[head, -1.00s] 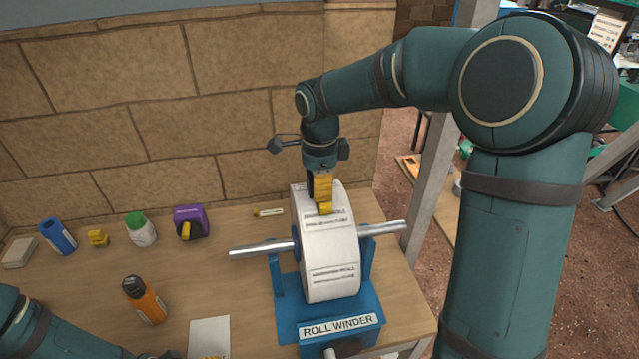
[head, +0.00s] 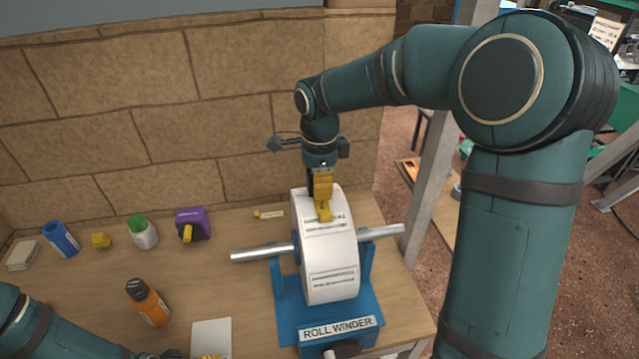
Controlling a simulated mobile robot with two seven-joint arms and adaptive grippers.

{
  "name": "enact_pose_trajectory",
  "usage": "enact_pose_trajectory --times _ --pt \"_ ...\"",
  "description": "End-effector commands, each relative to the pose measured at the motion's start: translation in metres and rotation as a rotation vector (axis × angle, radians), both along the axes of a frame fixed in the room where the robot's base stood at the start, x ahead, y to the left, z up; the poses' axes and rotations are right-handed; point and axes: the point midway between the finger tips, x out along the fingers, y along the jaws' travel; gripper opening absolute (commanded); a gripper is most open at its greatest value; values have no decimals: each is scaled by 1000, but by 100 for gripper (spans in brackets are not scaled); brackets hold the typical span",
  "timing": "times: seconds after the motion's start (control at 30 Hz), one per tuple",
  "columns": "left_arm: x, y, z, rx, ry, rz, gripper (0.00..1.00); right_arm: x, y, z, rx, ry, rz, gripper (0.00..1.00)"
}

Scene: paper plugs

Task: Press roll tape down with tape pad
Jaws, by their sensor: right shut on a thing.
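A white paper roll (head: 332,255) with printed labels sits on a metal bar in the blue roll winder (head: 341,330). My right gripper (head: 321,180) points down over the top of the roll. It is shut on a yellow tape pad (head: 323,206), whose lower end is at the roll's upper front face and appears to touch it. I cannot make out the tape under the pad.
A white sheet (head: 211,338) lies at the front. The metal bar (head: 262,253) sticks out both sides.

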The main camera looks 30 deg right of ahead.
Motion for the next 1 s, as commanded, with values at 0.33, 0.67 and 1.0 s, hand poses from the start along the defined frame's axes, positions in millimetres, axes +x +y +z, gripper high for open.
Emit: enact_pose_trajectory --times 0.33,0.67,1.0 --pt "0 0 24 0 0 0 57 0 0 29 0 -2 0 13" --pt "0 0 42 0 0 0 57 0 0 51 1 -1 0 13" --pt "0 0 41 0 0 0 57 0 0 50 0 -1 0 13"
